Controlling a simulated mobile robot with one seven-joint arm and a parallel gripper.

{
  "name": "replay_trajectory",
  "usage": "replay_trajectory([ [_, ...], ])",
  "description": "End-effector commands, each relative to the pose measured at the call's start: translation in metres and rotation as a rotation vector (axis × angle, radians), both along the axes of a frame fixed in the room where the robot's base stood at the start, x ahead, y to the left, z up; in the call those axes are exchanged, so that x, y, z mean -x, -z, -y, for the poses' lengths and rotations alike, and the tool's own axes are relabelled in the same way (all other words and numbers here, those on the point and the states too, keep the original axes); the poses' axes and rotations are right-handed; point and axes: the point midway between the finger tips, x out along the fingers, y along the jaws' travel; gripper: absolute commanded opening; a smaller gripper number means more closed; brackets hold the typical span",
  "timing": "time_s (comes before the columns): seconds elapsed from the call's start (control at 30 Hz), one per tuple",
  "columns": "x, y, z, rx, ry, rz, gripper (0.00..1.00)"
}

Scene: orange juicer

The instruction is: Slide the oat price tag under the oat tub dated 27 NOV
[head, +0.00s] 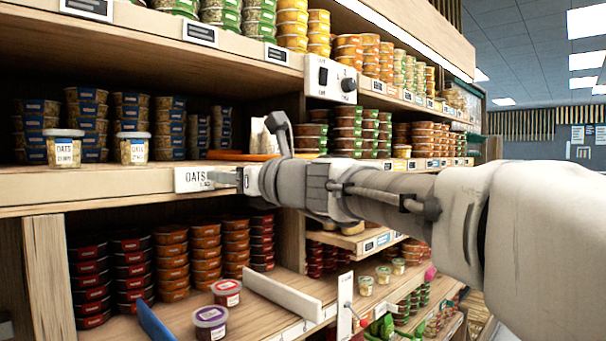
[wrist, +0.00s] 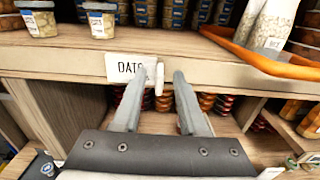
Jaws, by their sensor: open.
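The oat price tag (head: 203,180) is a white plate reading OATS on the front edge of the middle shelf, right of both oat tubs. It also shows in the wrist view (wrist: 122,69), with a small pale knob (wrist: 159,78) at its right end. My gripper (wrist: 161,76) is open, its fingertips either side of the knob; I cannot tell whether they touch it. Two white-lidded oat tubs stand above the edge: a left tub (head: 65,148) and a right tub (head: 133,148). Both show in the wrist view, left (wrist: 40,20) and right (wrist: 101,20). Their dates are too small to read surely.
An orange tray (wrist: 235,47) holding a clear bag (wrist: 268,35) stands on the shelf to the right. Stacked dark tubs (head: 88,118) fill the shelf behind the oats. The shelf edge (head: 90,187) left of the tag is clear. A lower shelf holds red and orange tubs.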

Motion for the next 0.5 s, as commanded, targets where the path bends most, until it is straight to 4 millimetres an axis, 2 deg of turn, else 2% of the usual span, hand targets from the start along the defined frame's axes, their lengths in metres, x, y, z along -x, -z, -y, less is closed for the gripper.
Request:
replay_trajectory([
  [0.23,-0.0002,0.0001,-0.0006,0.000,0.000,0.000,0.42],
  [0.47,-0.0002,0.0001,-0.0005,0.000,0.000,0.000,0.01],
  [0.5,-0.0002,0.0001,-0.0004,0.000,0.000,0.000,0.00],
])
